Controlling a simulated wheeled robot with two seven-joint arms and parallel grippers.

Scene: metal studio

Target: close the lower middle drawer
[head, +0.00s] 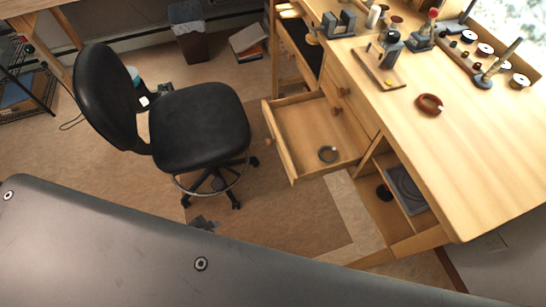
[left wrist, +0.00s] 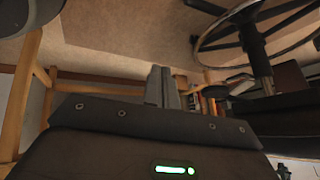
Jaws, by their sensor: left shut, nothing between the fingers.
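The lower middle drawer (head: 305,130) is pulled out of the wooden workbench in the head view. It is a light wood box with a round knob (head: 254,161) on its front, and a small dark ring (head: 328,154) lies on its floor. My left gripper (head: 203,222) shows as a small dark grey shape low over the floor, in front of the drawer and apart from it. Most of its arm is hidden. In the left wrist view its two grey fingers (left wrist: 163,86) are together with nothing between them. My right gripper is in neither view.
A black swivel chair (head: 200,125) stands left of the drawer; its ringed base (left wrist: 250,40) shows in the left wrist view. An open compartment (head: 392,195) is right of the drawer. Tools and a red ring (head: 429,104) lie on the benchtop (head: 440,150).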

